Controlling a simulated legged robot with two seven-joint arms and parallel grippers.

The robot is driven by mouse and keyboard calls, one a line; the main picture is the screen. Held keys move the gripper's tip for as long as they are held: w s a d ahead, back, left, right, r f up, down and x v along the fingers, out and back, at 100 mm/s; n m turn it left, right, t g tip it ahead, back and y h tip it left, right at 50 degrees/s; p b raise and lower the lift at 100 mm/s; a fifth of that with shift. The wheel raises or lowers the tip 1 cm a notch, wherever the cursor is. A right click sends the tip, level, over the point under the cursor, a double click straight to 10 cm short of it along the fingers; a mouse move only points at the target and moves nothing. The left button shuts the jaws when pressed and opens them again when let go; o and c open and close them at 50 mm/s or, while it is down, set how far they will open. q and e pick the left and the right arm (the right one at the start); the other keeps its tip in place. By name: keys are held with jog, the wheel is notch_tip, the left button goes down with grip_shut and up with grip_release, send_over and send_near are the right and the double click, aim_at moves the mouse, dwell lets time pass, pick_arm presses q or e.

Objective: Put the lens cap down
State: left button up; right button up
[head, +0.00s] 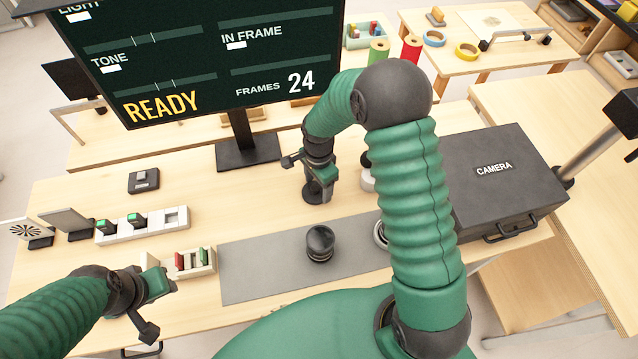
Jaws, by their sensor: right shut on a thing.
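My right gripper (312,176) is above the table, just beyond the grey mat (265,262). It is shut on a small dark thing, the lens cap (318,192), which is hard to make out against the dark fingers. A black camera lens (320,243) stands upright on the mat, nearer to me than the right gripper and apart from it. My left gripper (158,306) is open and empty at the lower left, beside a small tray with red and green pieces (195,262).
A monitor (220,50) stands at the back. A grey camera case (500,180) is at the right. A white switch strip (145,222) and a small dark box (144,181) are at the left. Pale round items partly hide behind my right arm. The mat's left part is clear.

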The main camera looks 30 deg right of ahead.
jog(key=shift+f, duration=0.1)
jog(key=o, duration=0.9)
jog(key=shift+d+f, duration=0.2)
jog(key=shift+d, duration=0.05)
jog(key=shift+c, duration=0.2)
jog(key=o, duration=0.4)
jog(key=shift+d, duration=0.65)
jog(key=shift+o, duration=0.2)
jog(key=shift+s+d+f, duration=0.1)
jog(key=shift+a, duration=0.3)
notch_tip(320, 180, up, 12)
pick_arm(q)
jog(key=shift+w+d+r, duration=0.1)
jog(key=shift+d+r, duration=0.15)
jog(key=shift+d, duration=0.45)
pick_arm(e)
jog(key=s+a+n+t, duration=0.2)
jog(key=s+a+n, duration=0.2)
jog(key=s+n, duration=0.8)
jog(key=n, duration=0.4)
jog(key=shift+s+a+n+t, duration=0.15)
jog(key=shift+s+n+t, duration=0.1)
jog(key=shift+n+t, duration=0.05)
